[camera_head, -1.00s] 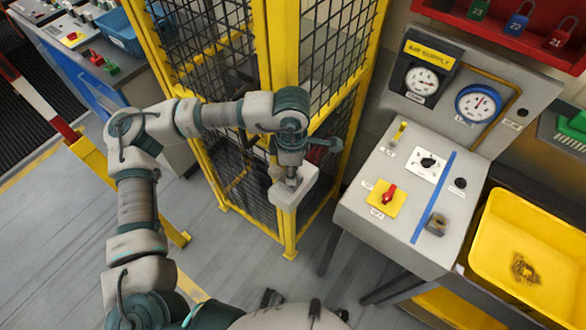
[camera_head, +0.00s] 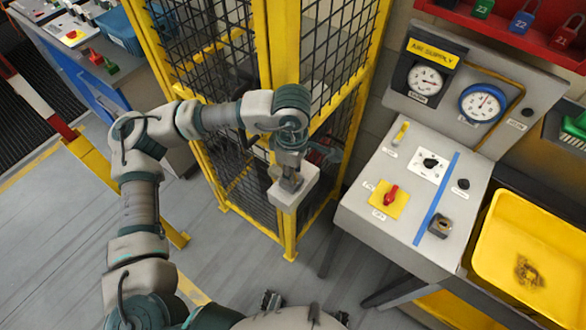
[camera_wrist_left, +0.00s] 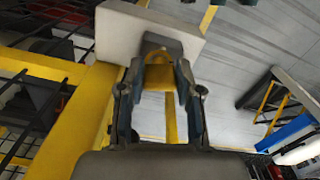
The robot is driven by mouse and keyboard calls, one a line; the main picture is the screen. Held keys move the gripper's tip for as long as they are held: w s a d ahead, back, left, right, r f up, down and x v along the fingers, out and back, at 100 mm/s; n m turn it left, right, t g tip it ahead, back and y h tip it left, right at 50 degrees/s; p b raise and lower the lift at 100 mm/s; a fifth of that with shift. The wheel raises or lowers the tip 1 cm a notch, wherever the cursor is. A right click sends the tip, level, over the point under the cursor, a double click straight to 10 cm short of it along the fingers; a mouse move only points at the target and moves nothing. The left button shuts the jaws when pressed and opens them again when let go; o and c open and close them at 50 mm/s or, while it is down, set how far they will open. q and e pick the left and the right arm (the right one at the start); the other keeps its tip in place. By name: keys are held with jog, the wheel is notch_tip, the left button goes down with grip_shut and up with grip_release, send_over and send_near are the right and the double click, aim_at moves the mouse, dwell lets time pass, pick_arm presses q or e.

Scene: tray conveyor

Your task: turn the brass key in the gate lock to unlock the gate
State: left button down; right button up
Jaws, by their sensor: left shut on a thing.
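The gate lock is a pale grey box (camera_head: 284,199) on the yellow gate post; it also shows in the left wrist view (camera_wrist_left: 120,33), with a dark grey raised part facing my fingers. My left gripper (camera_head: 289,182) is at this box, and in the wrist view its two fingers (camera_wrist_left: 158,92) are shut on the brass key (camera_wrist_left: 158,76). The key's yellow head shows between the fingertips, close against the dark part. The key's shaft is hidden, and I cannot tell its exact turn angle. My right gripper is not in view.
The yellow-framed mesh gate (camera_head: 262,50) stands behind my left arm. To the right is a grey control panel (camera_head: 400,245) with a red switch (camera_head: 390,194) and gauges. A yellow bin (camera_head: 490,270) sits at far right.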

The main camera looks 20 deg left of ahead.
pick_arm(q)
jog(key=shift+f+m+b, duration=0.1)
jog(key=shift+m+b, duration=0.2)
jog(key=shift+m, duration=0.3)
jog(key=shift+s+m+b, duration=0.1)
jog(key=shift+m+b, duration=0.25)
jog(key=shift+m, duration=0.55)
jog(key=c, duration=0.7)
grip_release()
notch_tip(320, 180, up, 8)
jog(key=shift+a+r, duration=0.1)
